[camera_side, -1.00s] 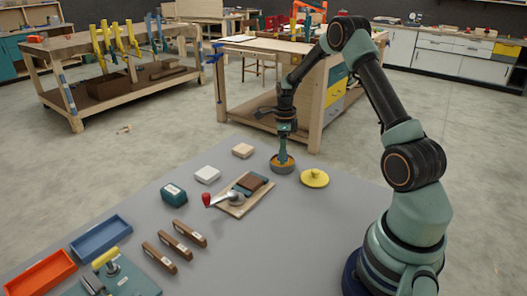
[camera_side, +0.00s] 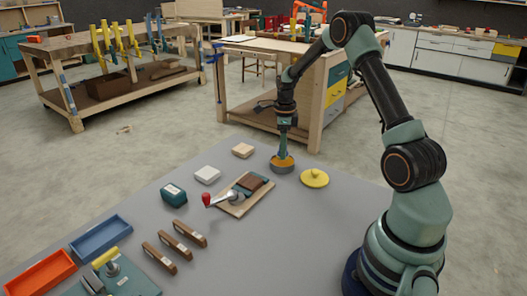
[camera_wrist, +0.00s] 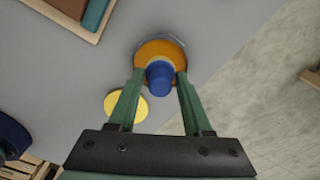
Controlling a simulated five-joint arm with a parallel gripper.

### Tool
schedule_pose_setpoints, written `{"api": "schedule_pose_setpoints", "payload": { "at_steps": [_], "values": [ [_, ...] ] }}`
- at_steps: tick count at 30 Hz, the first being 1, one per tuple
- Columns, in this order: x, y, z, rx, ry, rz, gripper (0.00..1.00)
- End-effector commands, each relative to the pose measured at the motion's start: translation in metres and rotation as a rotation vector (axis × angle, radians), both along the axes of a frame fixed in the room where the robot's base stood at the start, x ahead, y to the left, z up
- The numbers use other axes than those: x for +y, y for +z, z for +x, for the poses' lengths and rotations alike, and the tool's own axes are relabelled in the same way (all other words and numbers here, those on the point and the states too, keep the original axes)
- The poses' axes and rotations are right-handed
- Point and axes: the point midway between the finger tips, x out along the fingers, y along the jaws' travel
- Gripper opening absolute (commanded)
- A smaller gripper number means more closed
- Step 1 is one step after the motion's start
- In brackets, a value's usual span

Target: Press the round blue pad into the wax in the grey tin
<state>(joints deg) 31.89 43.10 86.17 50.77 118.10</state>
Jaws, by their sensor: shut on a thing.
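The round grey tin (camera_side: 282,168) with orange wax (camera_side: 275,159) stands near the far edge of the grey table. In the wrist view the orange wax (camera_wrist: 175,53) shows around the blue pad (camera_wrist: 159,74), and a little of the tin's grey rim (camera_wrist: 179,42) shows beyond it. My gripper (camera_side: 284,154) points down over the tin. In the wrist view my gripper (camera_wrist: 160,76) has a finger on each side of the blue pad and is shut on it. The pad's underside is hidden, so I cannot tell whether it touches the wax.
A yellow lid (camera_side: 314,178) lies close to the right of the tin. Wooden bars, trays and a teal block are farther left. The table's right part is clear.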

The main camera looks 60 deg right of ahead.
Motion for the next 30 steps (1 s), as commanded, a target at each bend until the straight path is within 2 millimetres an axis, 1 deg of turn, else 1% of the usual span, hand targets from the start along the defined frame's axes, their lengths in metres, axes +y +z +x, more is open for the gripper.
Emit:
{"api": "schedule_pose_setpoints", "payload": {
  "at_steps": [3,18,23,30],
  "values": [
    [0.000,0.010,0.001,-0.002,0.000,-0.002,0.05],
    [0.000,0.045,0.001,-0.002,0.000,-0.001,0.05],
    [0.000,0.050,0.000,-0.002,0.000,-0.001,0.05],
    [0.000,0.050,0.000,-0.001,0.000,0.000,0.05]
  ]
}}
